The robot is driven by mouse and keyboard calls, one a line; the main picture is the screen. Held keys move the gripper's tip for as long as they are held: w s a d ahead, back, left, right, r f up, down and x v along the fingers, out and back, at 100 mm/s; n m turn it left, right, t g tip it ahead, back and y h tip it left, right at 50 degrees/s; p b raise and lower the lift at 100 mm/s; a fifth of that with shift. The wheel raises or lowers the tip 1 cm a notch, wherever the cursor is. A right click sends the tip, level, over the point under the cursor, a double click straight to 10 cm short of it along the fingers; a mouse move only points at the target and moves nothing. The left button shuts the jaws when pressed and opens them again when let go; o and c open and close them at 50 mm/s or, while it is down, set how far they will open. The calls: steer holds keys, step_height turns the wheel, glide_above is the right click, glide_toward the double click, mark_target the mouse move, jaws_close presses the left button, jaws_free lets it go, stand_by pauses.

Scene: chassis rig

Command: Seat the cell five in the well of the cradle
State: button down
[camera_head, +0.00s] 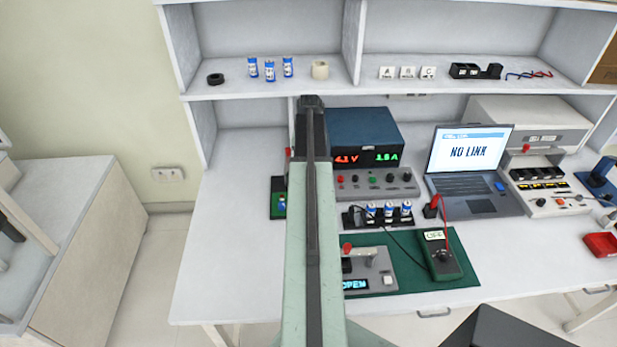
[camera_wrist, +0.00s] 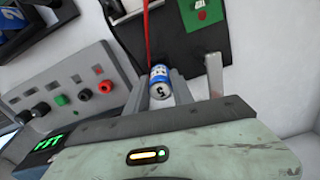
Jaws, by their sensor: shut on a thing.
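In the wrist view, my gripper (camera_wrist: 161,80) is shut on a blue-and-white cell (camera_wrist: 160,82). A dark mark like a 5 shows on its pale end. A dark board (camera_wrist: 185,45) with a green patch lies just beyond the cell; I cannot tell for sure that it is the cradle, or whether the cell touches it. In the head view, a dark board (camera_head: 277,185) with green and blue parts shows left of my arm, partly hidden by it. My gripper is hidden behind my arm there. No well can be made out.
A power supply (camera_head: 365,140) stands behind the arm, right of it. A laptop (camera_head: 470,150) stands right. The bench's left part (camera_head: 225,250) is clear.

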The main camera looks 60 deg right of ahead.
step_height(320, 180, down, 4)
steer(key=b, duration=0.3)
steer(key=shift+r, duration=0.35)
steer(key=shift+f, duration=0.1)
steer(key=c, duration=1.5)
jaws_free()
steer(key=shift+f, duration=0.1)
steer(key=o, duration=0.4)
step_height(320, 180, up, 13)
steer(key=p, duration=1.2)
steer(key=shift+f+p, duration=0.15)
steer(key=shift+p, duration=0.2)
